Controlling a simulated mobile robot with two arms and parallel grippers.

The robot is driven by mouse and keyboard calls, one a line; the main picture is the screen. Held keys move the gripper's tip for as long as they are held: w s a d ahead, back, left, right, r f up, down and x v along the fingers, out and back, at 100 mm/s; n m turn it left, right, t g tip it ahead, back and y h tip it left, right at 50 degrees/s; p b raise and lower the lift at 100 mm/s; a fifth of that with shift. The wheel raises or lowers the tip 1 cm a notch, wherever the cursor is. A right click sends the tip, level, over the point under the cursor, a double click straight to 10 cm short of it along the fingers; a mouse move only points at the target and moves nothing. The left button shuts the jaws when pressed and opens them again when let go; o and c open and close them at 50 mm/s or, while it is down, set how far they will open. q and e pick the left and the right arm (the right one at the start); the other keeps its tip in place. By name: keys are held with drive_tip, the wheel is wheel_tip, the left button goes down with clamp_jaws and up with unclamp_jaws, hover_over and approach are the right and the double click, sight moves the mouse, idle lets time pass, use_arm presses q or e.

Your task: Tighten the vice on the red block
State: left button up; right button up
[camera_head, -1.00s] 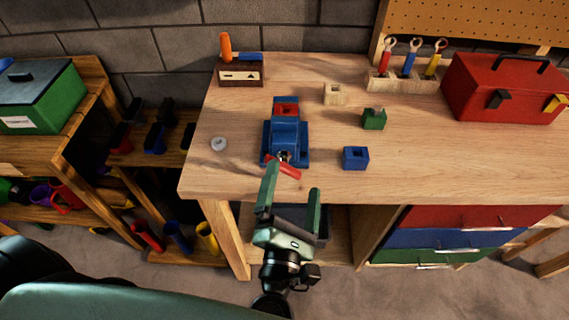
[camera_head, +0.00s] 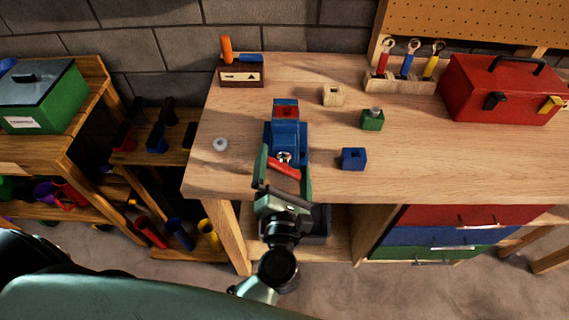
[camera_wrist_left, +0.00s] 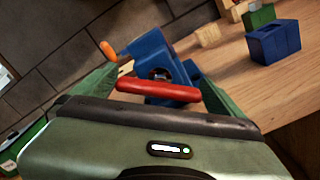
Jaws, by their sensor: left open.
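The blue vice (camera_head: 288,133) stands on the wooden workbench near its front left. The red block (camera_head: 286,112) sits in the jaws at its far end. The vice's red handle bar (camera_head: 284,168) is at the near end, tilted down to the right. My left gripper (camera_head: 284,174) is open, with one finger at each end of the bar. In the left wrist view the red bar (camera_wrist_left: 157,90) lies across the space between the fingers, in front of the blue vice (camera_wrist_left: 150,52). I cannot tell whether the fingers touch it. My right gripper is not in view.
A blue block (camera_head: 354,158), a green block (camera_head: 373,119) and a wooden block (camera_head: 333,95) stand right of the vice. A round grey piece (camera_head: 221,144) lies to its left. A red toolbox (camera_head: 500,90) is at the back right. The bench's front right is clear.

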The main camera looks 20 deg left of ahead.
use_arm(q)
drive_tip(key=c, duration=1.1)
drive_tip(key=shift+r+m+p, duration=0.25)
drive_tip(key=shift+m+p, duration=0.45)
drive_tip(key=shift+p, duration=0.35)
drive_tip(key=shift+f+m+p, duration=0.2)
drive_tip(key=shift+m+p, duration=0.15)
drive_tip(key=shift+m, duration=0.15)
drive_tip(key=shift+f, duration=0.1)
drive_tip(key=o, duration=1.1)
drive_tip(key=shift+s, duration=0.15)
